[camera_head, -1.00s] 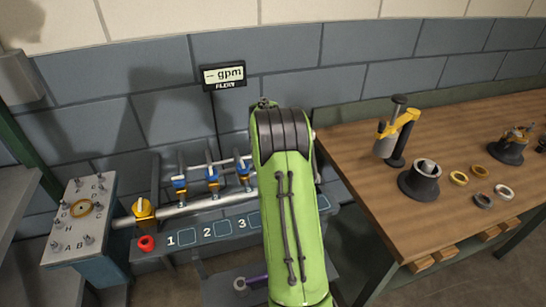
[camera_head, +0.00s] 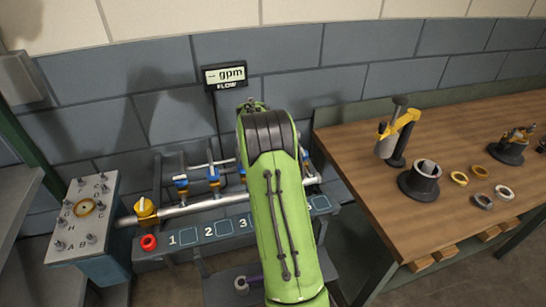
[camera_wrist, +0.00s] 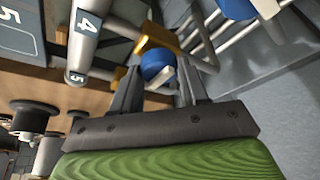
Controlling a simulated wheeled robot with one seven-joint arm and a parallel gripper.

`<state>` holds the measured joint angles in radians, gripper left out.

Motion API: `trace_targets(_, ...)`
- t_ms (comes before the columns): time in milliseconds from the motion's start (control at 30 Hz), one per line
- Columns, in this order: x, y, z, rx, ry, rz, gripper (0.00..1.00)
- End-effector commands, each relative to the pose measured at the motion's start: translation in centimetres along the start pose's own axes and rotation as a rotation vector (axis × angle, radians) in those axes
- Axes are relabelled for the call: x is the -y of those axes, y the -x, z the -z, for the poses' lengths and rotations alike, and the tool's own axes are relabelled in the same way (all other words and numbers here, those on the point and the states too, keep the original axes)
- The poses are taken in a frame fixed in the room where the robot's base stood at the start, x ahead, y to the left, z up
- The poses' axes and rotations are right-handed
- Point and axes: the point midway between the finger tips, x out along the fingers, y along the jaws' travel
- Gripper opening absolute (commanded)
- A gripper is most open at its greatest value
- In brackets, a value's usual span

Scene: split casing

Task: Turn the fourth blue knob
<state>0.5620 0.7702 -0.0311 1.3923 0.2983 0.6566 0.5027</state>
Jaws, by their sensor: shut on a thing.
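In the wrist view, a blue knob (camera_wrist: 157,65) with yellow metal beside it sits between the two fingers of my gripper (camera_wrist: 158,72), which is shut on it. The knob's number cannot be read for certain; labels 4 and 5 show on the pipe and panel nearby. Another blue knob (camera_wrist: 237,8) is at the top edge. In the head view, two blue knobs stand on the left of the pipe, the first (camera_head: 181,182) and the second (camera_head: 212,174).
The flow display (camera_head: 224,76) reads "-- gpm". A lettered box (camera_head: 84,215) stands left. A wooden bench (camera_head: 370,185) with tools and rings is on the right.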

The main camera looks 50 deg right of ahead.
Motion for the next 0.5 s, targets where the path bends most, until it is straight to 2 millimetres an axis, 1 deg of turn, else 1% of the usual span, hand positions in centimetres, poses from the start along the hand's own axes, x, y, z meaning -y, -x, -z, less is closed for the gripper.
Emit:
trace_targets(100, 0.01, -0.01, -0.02, 0.000, -0.001, 0.000, 0.13)
trace_targets(133, 0.01, -0.01, -0.02, 0.000, -0.001, 0.000, 0.48)
trace_targets(200, 0.01, -0.02, -0.02, 0.000, 0.000, 0.000, 0.59)
trace_targets(267, 0.00, -0.02, -0.02, 0.001, 0.000, 0.000, 0.67)
trace_targets(500, 0.00, 0.00, -0.02, 0.001, 0.001, 0.000, 0.67)
